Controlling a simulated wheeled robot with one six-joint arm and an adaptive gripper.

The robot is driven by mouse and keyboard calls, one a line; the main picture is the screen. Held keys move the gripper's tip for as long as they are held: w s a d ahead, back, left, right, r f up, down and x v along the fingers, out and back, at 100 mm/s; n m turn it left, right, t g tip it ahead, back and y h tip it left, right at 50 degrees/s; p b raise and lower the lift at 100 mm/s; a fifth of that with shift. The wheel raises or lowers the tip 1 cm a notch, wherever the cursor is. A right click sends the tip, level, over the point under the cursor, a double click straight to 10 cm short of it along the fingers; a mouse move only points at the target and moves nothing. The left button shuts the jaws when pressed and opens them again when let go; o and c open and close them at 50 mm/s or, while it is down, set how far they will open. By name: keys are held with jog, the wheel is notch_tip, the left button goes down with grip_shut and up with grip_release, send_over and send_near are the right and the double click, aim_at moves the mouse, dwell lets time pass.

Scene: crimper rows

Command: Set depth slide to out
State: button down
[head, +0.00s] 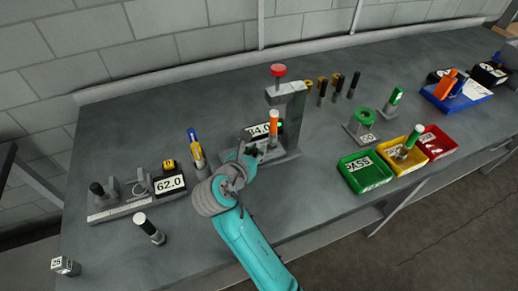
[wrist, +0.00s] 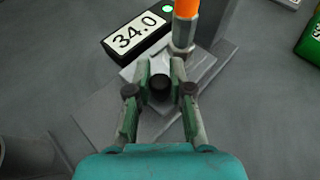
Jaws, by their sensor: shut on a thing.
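My gripper (wrist: 160,80) is shut on a dark round knob (wrist: 160,92), which appears to be the depth slide's knob. The knob sits on a light grey plate low on the press stand's base, in front of the upright orange-topped tool (wrist: 185,28). In the head view my gripper (head: 250,153) is at the front left of the grey press stand (head: 296,112) and largely hides the knob. A display reading 34.0 (wrist: 137,33) lies behind and left of the fingers. The slide's full travel and end marks cannot be made out.
The press stand has a red knob (head: 278,70) on top. To the left are a blue-and-yellow tool (head: 194,146), a gauge reading 62.0 (head: 170,185) and a black-and-white cylinder (head: 149,229). To the right are green (head: 350,179), yellow (head: 391,170) and red (head: 449,148) trays.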

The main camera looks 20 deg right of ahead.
jog(key=a, duration=0.8)
jog(key=c, duration=1)
grip_release()
jog(key=shift+a, duration=0.1)
jog(key=v, duration=1.2)
